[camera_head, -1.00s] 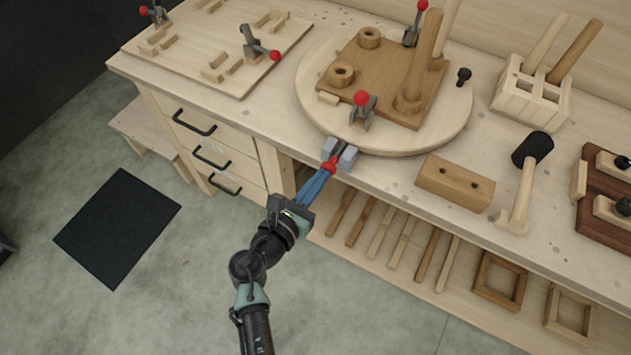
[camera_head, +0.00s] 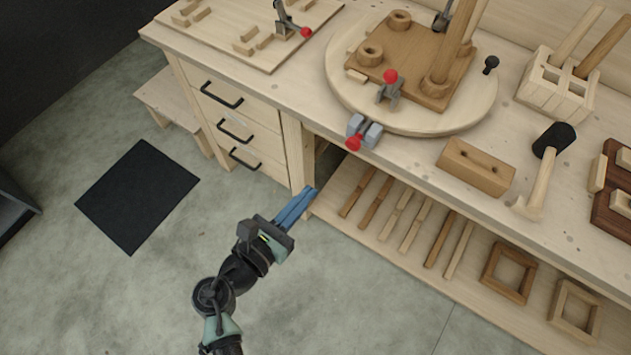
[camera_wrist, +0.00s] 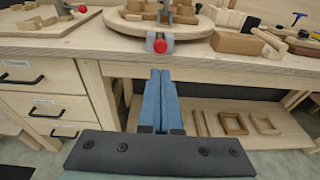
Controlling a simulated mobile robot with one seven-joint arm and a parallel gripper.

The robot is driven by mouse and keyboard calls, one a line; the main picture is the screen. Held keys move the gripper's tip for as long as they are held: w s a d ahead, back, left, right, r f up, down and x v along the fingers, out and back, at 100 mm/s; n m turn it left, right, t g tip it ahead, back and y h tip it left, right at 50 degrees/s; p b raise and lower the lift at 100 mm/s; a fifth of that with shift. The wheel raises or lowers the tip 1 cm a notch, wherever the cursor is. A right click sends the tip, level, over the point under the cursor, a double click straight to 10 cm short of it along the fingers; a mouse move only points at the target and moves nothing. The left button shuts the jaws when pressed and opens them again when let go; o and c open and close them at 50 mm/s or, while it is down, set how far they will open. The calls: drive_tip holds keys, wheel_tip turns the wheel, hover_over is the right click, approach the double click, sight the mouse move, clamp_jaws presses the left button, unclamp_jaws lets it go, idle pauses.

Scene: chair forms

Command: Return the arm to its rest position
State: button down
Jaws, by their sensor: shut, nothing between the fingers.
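My gripper (camera_head: 306,196) has blue fingers that lie together, shut with nothing between them. In the head view it is in front of the workbench (camera_head: 290,95), below the bench top and apart from the vise. In the wrist view my gripper (camera_wrist: 160,76) points at the open lower part of the bench, with the fingertips below the vise in the picture. The small grey vise with a red knob (camera_head: 362,133) sits at the bench's front edge; it also shows in the wrist view (camera_wrist: 160,44).
A round board (camera_head: 490,105) with a chair form and clamps stands on the bench. A wooden block (camera_head: 476,167) and a mallet (camera_head: 545,172) lie to its right. Wooden strips and frames (camera_head: 510,274) lie on the lower shelf. The floor around the black mat (camera_head: 137,195) is clear.

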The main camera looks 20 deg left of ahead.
drive_tip(key=shift+s, duration=0.15)
idle(0.3)
drive_tip(key=w+d+r+m+t, duration=0.1)
drive_tip(key=w+r+m, duration=0.3)
drive_tip(key=r+m, duration=0.3)
drive_tip(key=w+d+r+m+y, duration=0.1)
drive_tip(key=w+d+r+m, duration=0.1)
drive_tip(key=w+r+m, duration=0.5)
drive_tip(key=w+d+r+m+t, duration=0.1)
drive_tip(key=w+r+m, duration=0.15)
drive_tip(key=r, duration=0.75)
drive_tip(key=s+d+r+m+t+y, duration=0.1)
drive_tip(key=d+r+m+t, duration=0.1)
drive_tip(key=r+m, duration=0.5)
drive_tip(key=s+d+r+m+t, duration=0.1)
drive_tip(key=d+r+m+t, duration=0.1)
drive_tip(key=r, duration=1)
drive_tip(key=s+d+r+m+t+y, duration=0.1)
drive_tip(key=s+r+m+t, duration=0.2)
drive_tip(key=s+r, duration=0.2)
drive_tip(key=s+d+r+m+t+y, duration=0.1)
drive_tip(key=s+r, duration=0.5)
drive_tip(key=r, duration=0.6)
drive_tip(key=d+m+t, duration=0.1)
drive_tip(key=m+t, duration=0.1)
drive_tip(key=m, duration=0.1)
drive_tip(key=shift+s+d+r+y, duration=0.25)
drive_tip(key=shift+s+y, duration=0.05)
